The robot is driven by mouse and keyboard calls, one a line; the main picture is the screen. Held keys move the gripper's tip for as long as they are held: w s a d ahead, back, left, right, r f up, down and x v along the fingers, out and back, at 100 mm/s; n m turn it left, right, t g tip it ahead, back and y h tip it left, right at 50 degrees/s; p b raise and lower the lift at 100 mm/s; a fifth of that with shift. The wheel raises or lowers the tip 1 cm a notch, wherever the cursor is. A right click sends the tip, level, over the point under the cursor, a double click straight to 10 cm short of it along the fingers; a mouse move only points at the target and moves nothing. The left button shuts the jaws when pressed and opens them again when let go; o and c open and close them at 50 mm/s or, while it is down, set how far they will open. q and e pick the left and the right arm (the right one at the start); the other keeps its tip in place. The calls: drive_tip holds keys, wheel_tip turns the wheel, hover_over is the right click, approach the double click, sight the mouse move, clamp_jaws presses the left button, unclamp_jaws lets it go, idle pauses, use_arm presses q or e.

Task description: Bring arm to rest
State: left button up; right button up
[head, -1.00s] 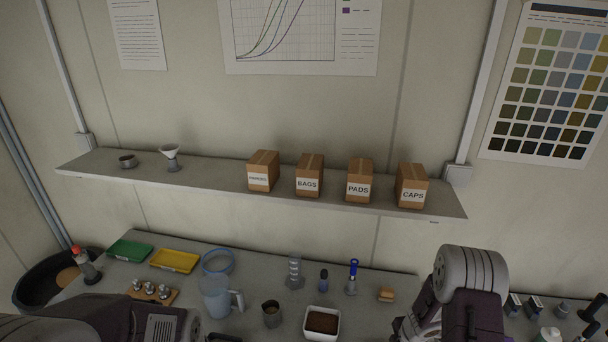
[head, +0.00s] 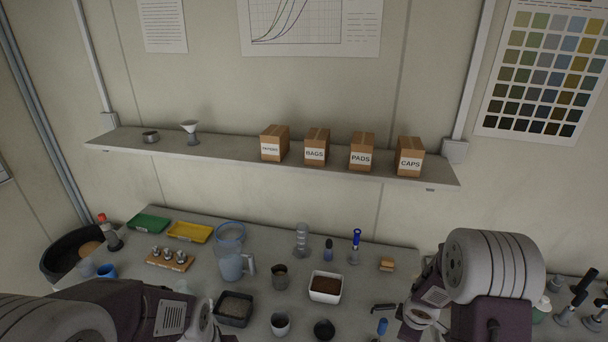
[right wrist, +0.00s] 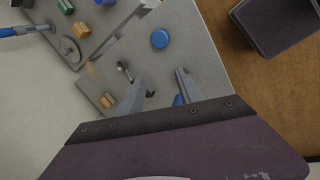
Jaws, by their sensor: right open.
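My right arm comes in at the lower right of the head view. Its gripper (right wrist: 158,76) is open in the right wrist view, with two grey fingers spread apart and nothing held between them. A small blue-ended item (right wrist: 178,100) lies beyond the fingers, partly hidden by one of them. My left arm crosses the lower left of the head view, over the near edge of the bench. Its gripper end is at the bottom edge of the picture, and its fingers cannot be made out clearly.
The bench (head: 190,264) holds a white soil tray (head: 325,288), a dark tray (head: 234,308), a jug (head: 231,266), and green (head: 149,223) and yellow (head: 190,232) trays. Above, a shelf (head: 230,157) bears several labelled boxes. A black bin (head: 58,262) stands left.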

drive_tip(key=s+a+r+m+g+y+b, duration=0.2)
drive_tip(key=s+a+r+m+b, duration=0.1)
drive_tip(key=s+a+m, duration=0.7)
drive_tip(key=s+m+b, duration=0.1)
drive_tip(key=s, duration=0.2)
drive_tip(key=shift+s+a, duration=0.25)
drive_tip(key=shift+s, duration=0.05)
